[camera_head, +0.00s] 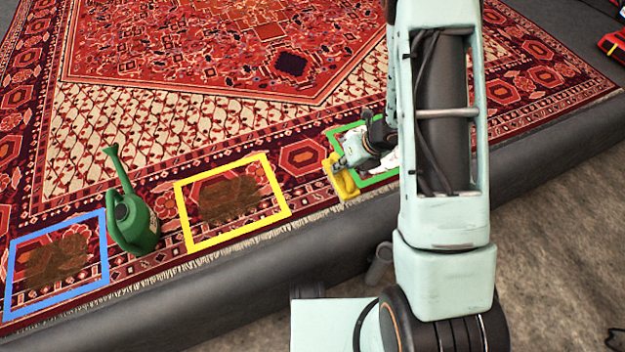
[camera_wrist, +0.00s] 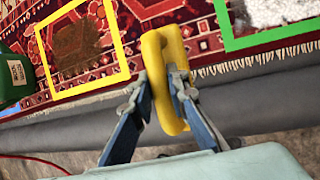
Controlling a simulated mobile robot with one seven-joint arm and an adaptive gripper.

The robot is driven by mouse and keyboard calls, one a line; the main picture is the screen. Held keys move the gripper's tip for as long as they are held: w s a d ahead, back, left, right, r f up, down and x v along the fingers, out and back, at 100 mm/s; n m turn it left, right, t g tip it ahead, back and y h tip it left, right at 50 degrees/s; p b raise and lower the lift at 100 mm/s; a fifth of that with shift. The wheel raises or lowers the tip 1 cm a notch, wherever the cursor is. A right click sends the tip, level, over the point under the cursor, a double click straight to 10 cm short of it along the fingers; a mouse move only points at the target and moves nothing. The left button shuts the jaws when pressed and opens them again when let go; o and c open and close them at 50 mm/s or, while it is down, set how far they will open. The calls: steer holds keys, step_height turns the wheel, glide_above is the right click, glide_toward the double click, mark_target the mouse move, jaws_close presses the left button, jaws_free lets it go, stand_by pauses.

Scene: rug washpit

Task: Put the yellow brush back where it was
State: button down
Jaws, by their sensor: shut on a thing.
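The yellow brush (camera_head: 343,180) is in my gripper (camera_head: 350,165), near the left edge of the green square outline (camera_head: 380,179) on the rug. In the wrist view the brush (camera_wrist: 155,75) stands between the two blue fingers of my gripper (camera_wrist: 160,100), which are shut on its looped yellow handle. I cannot tell whether the brush touches the rug. My arm hides part of the green square. The brush's bristles are not clearly visible.
A yellow square outline (camera_head: 183,219) and a blue square outline (camera_head: 105,255) lie on the rug (camera_head: 150,110), each around a brown stain. A green watering can (camera_head: 137,222) stands between them. White matter (camera_wrist: 265,12) lies inside the green square. The dark pit edge (camera_head: 270,265) runs along the rug's near fringe.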

steer(key=shift+w+a+f+b, duration=0.7)
steer(key=shift+w+a+f, duration=0.65)
steer(key=shift+w+f, duration=0.7)
steer(key=shift+w+a+f+b, duration=0.7)
steer(key=shift+w+a+f, duration=0.6)
steer(key=shift+w+f, duration=0.75)
steer(key=shift+w+a+f+b, duration=0.7)
steer(key=shift+w+a+f, duration=0.8)
steer(key=shift+f, duration=0.95)
steer(key=shift+w+d+f, duration=0.1)
steer(key=shift+d, duration=0.05)
steer(key=c, duration=2.3)
jaws_free()
steer(key=o, duration=0.4)
